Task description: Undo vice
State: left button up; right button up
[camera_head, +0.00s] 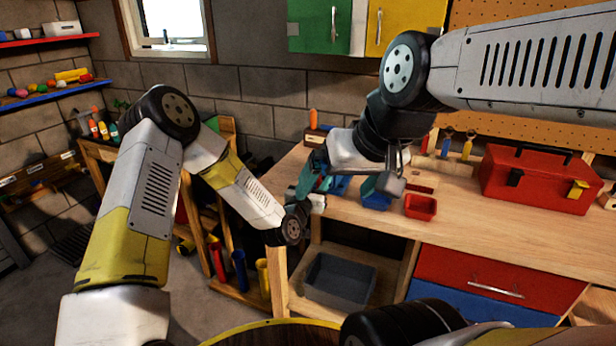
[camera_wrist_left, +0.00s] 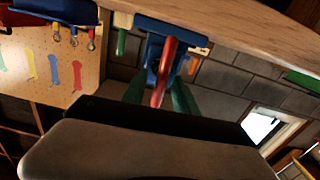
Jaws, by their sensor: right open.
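The vice (camera_wrist_left: 165,42) is blue with a red handle (camera_wrist_left: 168,62), and in the left wrist view it appears upside down at the edge of the wooden workbench. My left gripper (camera_wrist_left: 158,94) has its two green fingers apart, one on each side of the handle, with no clear contact. In the head view my left gripper (camera_head: 308,178) is at the bench's near left corner. My right gripper (camera_head: 368,186) is open over the bench, just right of the left one. In the head view the grippers mostly hide the vice and its handle.
A blue bin (camera_head: 376,201) and a red bin (camera_head: 420,208) stand close to my right gripper. A red toolbox (camera_head: 535,182) sits farther right on the workbench (camera_head: 470,225). A grey bin (camera_head: 340,278) is on the shelf below. The bench front between red bin and toolbox is clear.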

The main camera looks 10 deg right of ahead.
pick_arm(q)
grip_shut()
jog(key=shift+w+a+n, duration=0.1)
jog(key=shift+a+n, duration=0.05)
jog(key=shift+n, duration=1.05)
grip_release()
jog(key=v, duration=0.7)
jog(key=shift+s+a, duration=0.25)
jog(key=shift+s, duration=0.1)
